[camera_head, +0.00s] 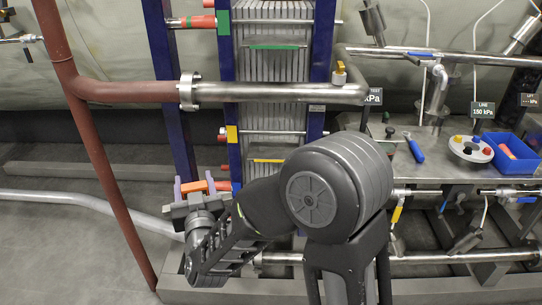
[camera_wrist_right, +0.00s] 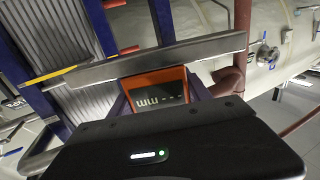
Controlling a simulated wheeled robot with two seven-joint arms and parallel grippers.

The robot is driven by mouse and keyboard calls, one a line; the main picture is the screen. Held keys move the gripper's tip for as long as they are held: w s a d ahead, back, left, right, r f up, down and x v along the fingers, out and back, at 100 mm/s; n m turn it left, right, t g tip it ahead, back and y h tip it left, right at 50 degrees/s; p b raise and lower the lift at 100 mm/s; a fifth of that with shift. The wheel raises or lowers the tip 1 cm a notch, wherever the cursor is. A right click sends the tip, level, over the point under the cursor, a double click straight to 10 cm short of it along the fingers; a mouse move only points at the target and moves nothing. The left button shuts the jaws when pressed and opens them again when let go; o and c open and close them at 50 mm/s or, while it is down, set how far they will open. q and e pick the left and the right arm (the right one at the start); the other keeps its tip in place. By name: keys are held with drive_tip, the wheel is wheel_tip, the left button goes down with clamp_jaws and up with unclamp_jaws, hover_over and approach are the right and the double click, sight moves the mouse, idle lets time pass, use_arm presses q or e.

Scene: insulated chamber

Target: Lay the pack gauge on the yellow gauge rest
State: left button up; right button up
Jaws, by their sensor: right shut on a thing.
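The pack gauge (camera_wrist_right: 160,88) is an orange block with a dark display showing "mm" and dashes in the right wrist view. My right gripper (camera_head: 195,187) is shut on it, with purple fingers on both sides of the orange body (camera_head: 206,187) in the head view. A grey metal bar (camera_wrist_right: 160,60) crosses just beyond the display; I cannot tell whether it belongs to the gauge. A yellow strip (camera_head: 267,160) on the plate pack, right of the gripper, may be the yellow gauge rest; a yellow strip also shows in the wrist view (camera_wrist_right: 48,76). My left gripper is out of view.
Blue uprights (camera_head: 170,80) flank the plate pack (camera_head: 275,75). A red pipe (camera_head: 93,150) slopes down left of the gripper; a steel pipe (camera_head: 265,92) crosses above. A blue bin (camera_head: 515,150) and tools lie on the right bench. My arm hides the pack's lower right.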

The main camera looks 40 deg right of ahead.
sight(274, 124)
drive_tip(key=s+d+r+m+g+h+p, duration=0.1)
drive_tip(key=s+d+h+p, duration=0.1)
drive_tip(key=d, duration=0.7)
drive_tip(key=s+d+r+m+g+h+p, duration=0.1)
drive_tip(key=s+d+r+m+h+p, duration=0.1)
drive_tip(key=d, duration=0.8)
drive_tip(key=shift+s+r+m+g+h, duration=0.15)
drive_tip(key=shift+s+m+g+h, duration=0.2)
drive_tip(key=shift+s+h, duration=0.4)
drive_tip(key=shift+s, duration=0.1)
drive_tip(key=shift+f+x, duration=0.15)
drive_tip(key=shift+x, duration=2.3)
drive_tip(key=shift+f+x, duration=0.15)
drive_tip(key=shift+x, duration=2.35)
drive_tip(key=shift+f+x, duration=0.15)
drive_tip(key=shift+x, duration=2.3)
drive_tip(key=shift+f+b, duration=0.3)
drive_tip(key=shift+f, duration=0.1)
drive_tip(key=o, duration=1.4)
drive_tip(key=shift+o, duration=0.2)
drive_tip(key=shift+s+a, duration=0.1)
